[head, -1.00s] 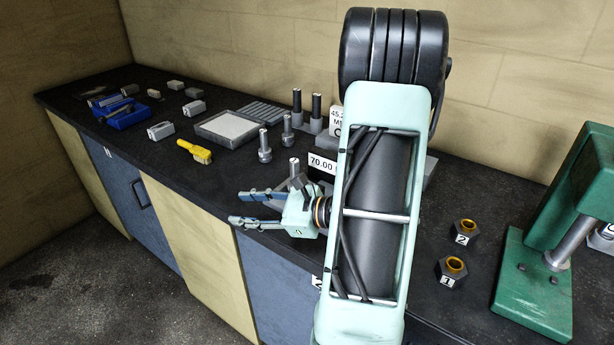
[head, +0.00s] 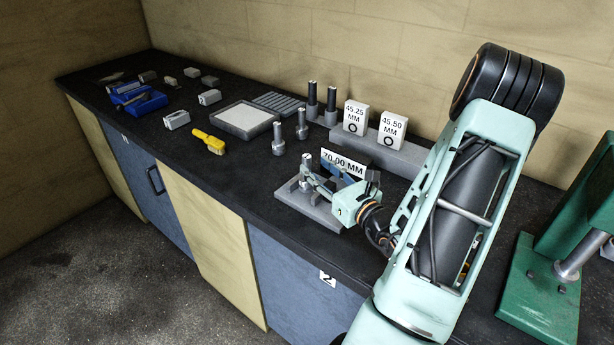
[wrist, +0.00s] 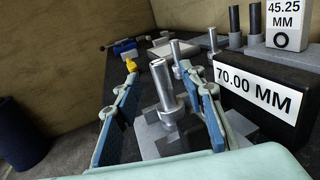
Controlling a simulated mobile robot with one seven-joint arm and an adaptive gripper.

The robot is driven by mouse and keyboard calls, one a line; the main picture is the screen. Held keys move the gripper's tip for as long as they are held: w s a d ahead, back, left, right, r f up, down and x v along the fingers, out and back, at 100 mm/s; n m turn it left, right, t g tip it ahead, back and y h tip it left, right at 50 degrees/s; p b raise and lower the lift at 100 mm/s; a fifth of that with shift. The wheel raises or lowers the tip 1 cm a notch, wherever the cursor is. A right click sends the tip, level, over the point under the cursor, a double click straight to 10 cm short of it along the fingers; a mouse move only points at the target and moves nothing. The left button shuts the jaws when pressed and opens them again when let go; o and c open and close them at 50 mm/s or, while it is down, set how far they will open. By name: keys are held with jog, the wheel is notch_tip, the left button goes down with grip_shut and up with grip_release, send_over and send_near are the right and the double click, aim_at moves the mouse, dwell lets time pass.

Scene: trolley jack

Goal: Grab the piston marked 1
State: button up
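A grey metal piston (head: 305,168) stands upright in the block of a grey measuring stand beside the 70.00 MM sign; the stand's base (head: 318,213) shows below it. In the wrist view the piston (wrist: 161,85) rises between my fingers, with a gap on each side. My gripper (head: 322,173) is open; its two blue-padded fingers also show in the wrist view (wrist: 158,80). Two more pistons, a left one (head: 278,138) and a right one (head: 302,125), stand upright behind the stand. I cannot read a number on any piston.
The 70.00 MM sign (head: 342,164) is close to my fingers. Behind are a grey block (head: 400,158), 45.25 MM (head: 355,117) and 45.50 MM (head: 392,130) boxes and dark-topped posts (head: 331,100). A tray (head: 243,120) and yellow brush (head: 209,142) lie left. A green press (head: 540,290) stands right.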

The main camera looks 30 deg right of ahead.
aim_at(309, 161)
jog(key=w+p, duration=0.1)
jog(key=w, duration=0.4)
jog(key=shift+w+a+r, duration=0.1)
jog(key=shift+c, duration=0.2)
grip_shut()
